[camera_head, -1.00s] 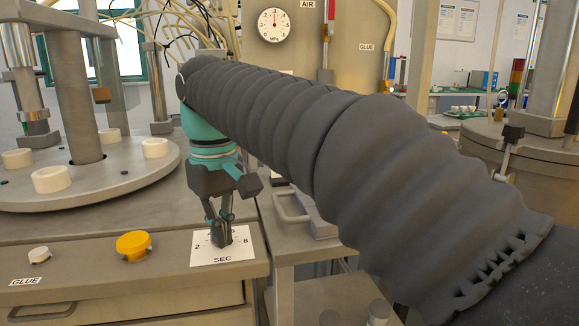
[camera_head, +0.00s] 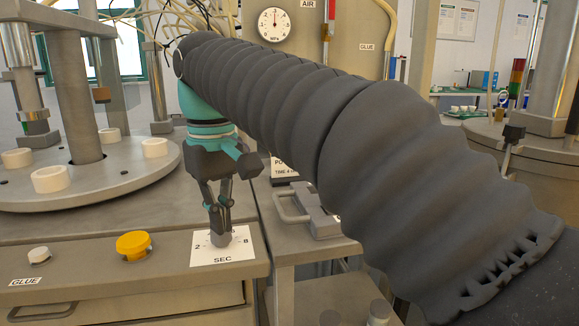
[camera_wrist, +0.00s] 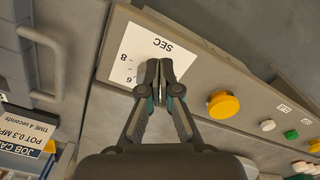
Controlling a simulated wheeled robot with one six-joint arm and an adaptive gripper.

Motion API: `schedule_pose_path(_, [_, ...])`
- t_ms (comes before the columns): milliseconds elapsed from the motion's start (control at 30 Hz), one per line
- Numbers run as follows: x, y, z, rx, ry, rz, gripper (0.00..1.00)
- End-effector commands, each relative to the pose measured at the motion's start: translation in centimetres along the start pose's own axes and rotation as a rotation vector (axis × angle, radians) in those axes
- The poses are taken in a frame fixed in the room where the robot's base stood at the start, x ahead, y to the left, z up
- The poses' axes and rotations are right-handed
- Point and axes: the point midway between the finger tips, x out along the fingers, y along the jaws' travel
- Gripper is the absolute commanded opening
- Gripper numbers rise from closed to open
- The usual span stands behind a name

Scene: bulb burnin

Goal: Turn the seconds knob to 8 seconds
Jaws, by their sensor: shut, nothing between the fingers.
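The seconds knob (camera_head: 221,239) is a small grey knob on a white dial plate (camera_head: 240,250) marked SEC, with 2 at left and 8 at right. My gripper (camera_head: 216,214) points down just above the knob, its fingers shut and empty. I cannot tell whether the fingertips touch the knob or which number it points at. In the wrist view, the shut fingertips (camera_wrist: 158,66) cover the knob and part of the scale. The dial plate (camera_wrist: 128,52) shows SEC, 8 and 6 there.
A yellow button (camera_head: 133,245) and a white button (camera_head: 39,255) sit left of the dial. A grey box with a handle (camera_head: 312,214) stands to the right. A job card (camera_wrist: 25,128) reads "TIME 4 seconds". A pressure gauge (camera_head: 274,25) hangs behind.

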Motion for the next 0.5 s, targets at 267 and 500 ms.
schedule_pose_path(267, [-2.6, 0.0, 0.0, 0.000, -0.001, 0.000, 0.00])
schedule_pose_path(500, [-3.2, 0.0, 0.0, 0.000, -0.002, 0.000, 0.00])
